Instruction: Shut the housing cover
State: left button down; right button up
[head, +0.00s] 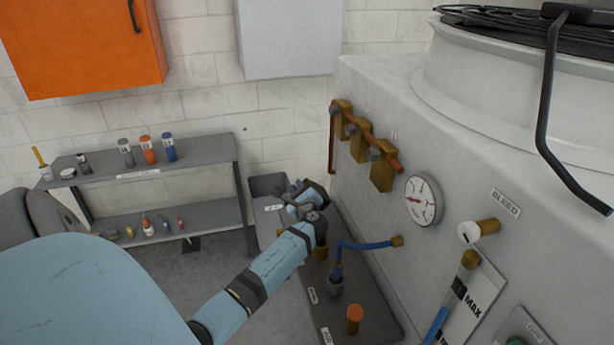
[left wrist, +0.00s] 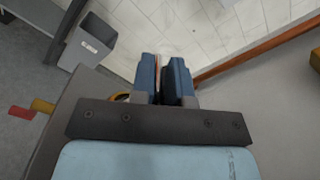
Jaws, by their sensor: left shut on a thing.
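I cannot pick out the housing cover with certainty in either view. My left gripper (head: 306,196) reaches over the dark grey bench beside the large white machine (head: 390,130). In the left wrist view its two blue fingers (left wrist: 165,80) are close together. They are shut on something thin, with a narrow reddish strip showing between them. What this is, and where it leads, is mostly hidden by the fingers. My right gripper is not in view.
The machine's side carries brass valves on a copper pipe (head: 360,140), a gauge (head: 422,199) and a blue hose (head: 365,245). A curved black bar (head: 545,110) hangs at the upper right. A grey shelf (head: 150,172) holds small bottles. A grey bin (left wrist: 88,42) stands nearby.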

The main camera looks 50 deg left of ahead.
pick_arm(q)
jog(key=s+f+n+b, duration=0.1)
jog(key=f+n+b, duration=0.1)
jog(key=b, duration=0.1)
jog(key=s+a+f+n+b, duration=0.1)
jog(key=f+n+b, duration=0.1)
jog(key=b, duration=0.1)
jog(key=s+f+n+b, duration=0.1)
jog(key=f+n+b, duration=0.1)
jog(key=f+b, duration=0.1)
jog(key=shift+s+a, duration=0.2)
jog(key=shift+a, duration=0.15)
jog(key=shift+f, duration=0.1)
jog(key=shift+d, duration=0.1)
jog(key=shift+f, duration=0.1)
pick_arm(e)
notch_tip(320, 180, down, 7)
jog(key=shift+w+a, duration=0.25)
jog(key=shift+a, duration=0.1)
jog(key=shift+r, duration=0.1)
pick_arm(q)
jog(key=c, duration=1.2)
grip_release()
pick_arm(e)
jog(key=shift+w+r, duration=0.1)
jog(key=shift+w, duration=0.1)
